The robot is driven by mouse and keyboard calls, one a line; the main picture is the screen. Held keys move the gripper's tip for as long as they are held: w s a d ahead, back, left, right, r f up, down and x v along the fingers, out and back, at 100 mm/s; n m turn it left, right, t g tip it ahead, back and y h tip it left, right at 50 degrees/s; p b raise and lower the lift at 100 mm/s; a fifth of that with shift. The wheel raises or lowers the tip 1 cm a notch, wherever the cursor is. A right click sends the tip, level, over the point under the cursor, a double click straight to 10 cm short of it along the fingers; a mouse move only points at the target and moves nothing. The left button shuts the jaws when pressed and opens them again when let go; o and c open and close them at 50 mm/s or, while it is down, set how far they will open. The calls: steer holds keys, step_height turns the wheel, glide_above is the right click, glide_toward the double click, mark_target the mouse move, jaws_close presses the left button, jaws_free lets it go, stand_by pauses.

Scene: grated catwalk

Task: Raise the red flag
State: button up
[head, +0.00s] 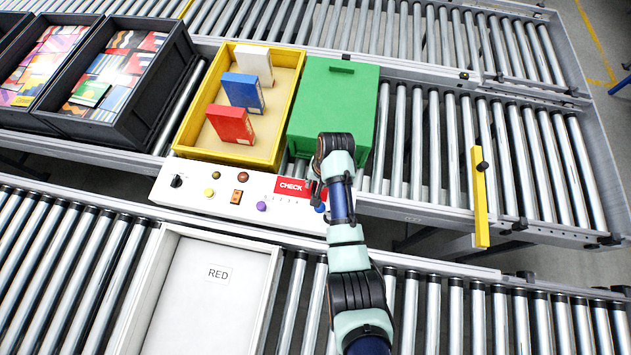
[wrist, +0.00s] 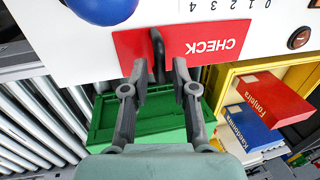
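The red flag (head: 293,187), marked CHECK, lies at the right end of the white control panel (head: 240,205). In the wrist view the red flag (wrist: 215,40) shows upside down, with a dark upright handle (wrist: 158,55) at its face. My gripper (head: 318,188) is at the flag's right end. In the wrist view my gripper (wrist: 160,72) has its two fingers apart, one on each side of the handle. Gaps show between the fingers and the handle, so it does not look gripped. The flag's hinge cannot be made out.
Behind the panel stand a yellow tray (head: 190,112) with red, blue and white boxes and a green box (head: 330,100). A blue knob (wrist: 100,8) is close to the flag. A white tray (head: 205,300) labelled RED lies in front. A yellow bar (head: 480,195) stands right.

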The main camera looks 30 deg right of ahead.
jaws_close()
steer(key=shift+r, duration=0.1)
